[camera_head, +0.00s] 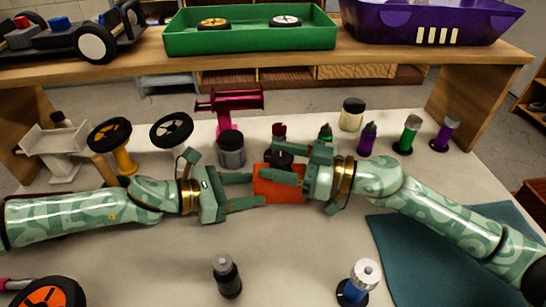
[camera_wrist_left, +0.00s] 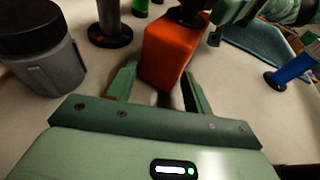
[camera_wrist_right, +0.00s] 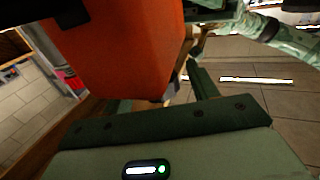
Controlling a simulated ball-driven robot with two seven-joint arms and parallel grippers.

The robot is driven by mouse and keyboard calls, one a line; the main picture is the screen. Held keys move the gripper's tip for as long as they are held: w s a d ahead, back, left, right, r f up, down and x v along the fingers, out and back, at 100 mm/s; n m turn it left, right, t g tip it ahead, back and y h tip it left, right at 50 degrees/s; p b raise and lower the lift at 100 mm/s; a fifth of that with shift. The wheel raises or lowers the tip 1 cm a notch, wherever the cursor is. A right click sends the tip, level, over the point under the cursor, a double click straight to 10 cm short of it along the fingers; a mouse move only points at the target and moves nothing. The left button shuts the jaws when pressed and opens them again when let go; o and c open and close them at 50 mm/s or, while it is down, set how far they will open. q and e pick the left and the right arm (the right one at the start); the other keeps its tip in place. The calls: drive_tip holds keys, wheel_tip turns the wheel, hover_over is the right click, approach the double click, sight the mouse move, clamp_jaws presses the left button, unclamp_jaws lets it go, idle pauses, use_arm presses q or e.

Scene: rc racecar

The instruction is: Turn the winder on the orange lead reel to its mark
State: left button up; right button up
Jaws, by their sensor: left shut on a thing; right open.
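The orange lead reel (camera_head: 280,190) is a box-shaped orange body with a dark winder (camera_head: 279,159) on top. It stands on the table between my two grippers. My left gripper (camera_head: 256,189) is shut on the lower part of the reel from the left. The left wrist view shows the orange body (camera_wrist_left: 170,50) between its fingers. My right gripper (camera_head: 268,160) is open, its fingers on either side of the winder. The mark cannot be made out.
A grey jar (camera_head: 231,150) stands close behind my left gripper. Several small coloured bottles, including a green one (camera_head: 407,135), stand behind my right arm. A grey-capped bottle (camera_head: 227,276) and a blue one (camera_head: 358,283) stand in front. A teal mat (camera_head: 405,260) lies at right.

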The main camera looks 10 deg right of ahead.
drive_tip(key=shift+x, duration=0.75)
drive_tip(key=c, duration=1)
drive_tip(key=shift+r, duration=0.1)
drive_tip(key=m+t+h, duration=0.1)
drive_tip(key=t, duration=0.1)
drive_tip(key=shift+m+t, duration=0.3)
drive_tip(key=shift+m, duration=0.1)
drive_tip(key=m+t+h, duration=0.3)
drive_tip(key=t, duration=0.1)
drive_tip(key=shift+w, duration=0.15)
drive_tip(key=shift+d+m+t+h, duration=0.15)
drive_tip(key=shift+m+t+h, duration=0.4)
drive_tip(key=shift+h, duration=0.25)
drive_tip(key=shift+w+d+m, duration=0.1)
drive_tip(key=shift+m, duration=0.15)
